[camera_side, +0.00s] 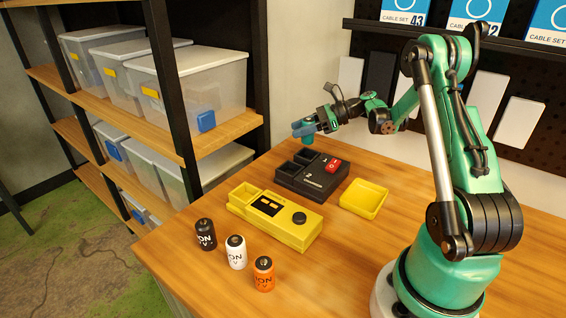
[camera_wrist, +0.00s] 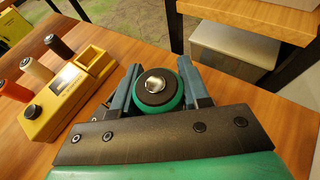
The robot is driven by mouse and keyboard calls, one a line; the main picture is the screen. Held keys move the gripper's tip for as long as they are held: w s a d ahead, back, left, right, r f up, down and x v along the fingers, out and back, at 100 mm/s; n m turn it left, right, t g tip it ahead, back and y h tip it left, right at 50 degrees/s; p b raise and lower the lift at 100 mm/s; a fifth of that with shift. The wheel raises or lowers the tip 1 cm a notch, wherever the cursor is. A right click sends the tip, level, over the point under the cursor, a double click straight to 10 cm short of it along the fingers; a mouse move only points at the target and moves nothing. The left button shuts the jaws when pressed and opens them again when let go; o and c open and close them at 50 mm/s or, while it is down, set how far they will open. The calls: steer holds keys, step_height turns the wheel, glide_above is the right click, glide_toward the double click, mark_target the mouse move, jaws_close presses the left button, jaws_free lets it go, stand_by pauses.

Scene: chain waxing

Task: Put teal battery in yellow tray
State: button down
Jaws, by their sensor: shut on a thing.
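My gripper (camera_side: 305,128) is shut on the teal battery (camera_side: 307,139), above the table behind the dark charger box. In the wrist view the battery (camera_wrist: 156,90) stands between the two fingers (camera_wrist: 158,82), its dark top and silver cap facing the camera and a teal rim showing. The battery hangs roughly upright and looks clear of the table. The yellow tray (camera_side: 364,198) is a shallow, empty square dish on the table, right of the charger box. It lies to the right of and nearer than my gripper in the side view.
The dark charger box (camera_side: 312,178) has open slots and a red part. A yellow device (camera_side: 275,218) with a knob and an empty bay stands nearer. Black (camera_side: 205,234), white (camera_side: 236,252) and orange (camera_side: 263,273) batteries stand at the front left. Shelves with bins are at left.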

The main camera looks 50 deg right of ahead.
steer(key=shift+f, duration=2.7)
steer(key=shift+f, duration=0.15)
